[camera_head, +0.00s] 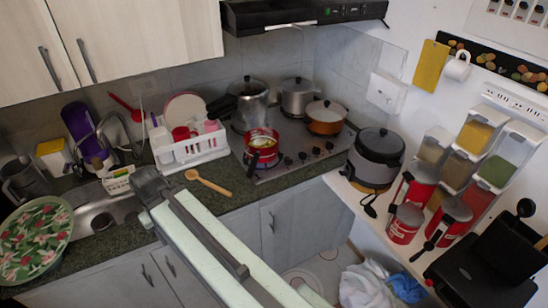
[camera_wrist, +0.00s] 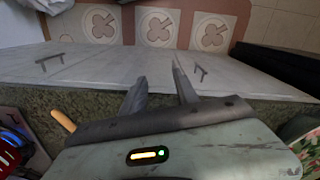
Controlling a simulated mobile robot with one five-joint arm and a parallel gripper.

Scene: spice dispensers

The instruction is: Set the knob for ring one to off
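The stove (camera_head: 292,170) is set in the counter in the head view, with a row of dark knobs (camera_head: 302,156) along its front edge. I cannot tell which knob is for ring one, or the knobs' settings. A red pot (camera_head: 262,150) stands on the stove's front left, just behind and left of the knobs. My gripper (camera_wrist: 158,72) is open and empty in the wrist view, its two fingers apart over the counter edge and cabinet fronts. In the head view the dark end of my arm is left of the stove, near the sink, clear of the knobs.
A wooden spoon (camera_head: 208,183) lies on the counter between my arm and the stove. A white dish rack (camera_head: 190,150) stands behind it. Steel pots (camera_head: 298,98) and an orange pan (camera_head: 325,118) occupy other rings. A rice cooker (camera_head: 376,157) stands right of the stove.

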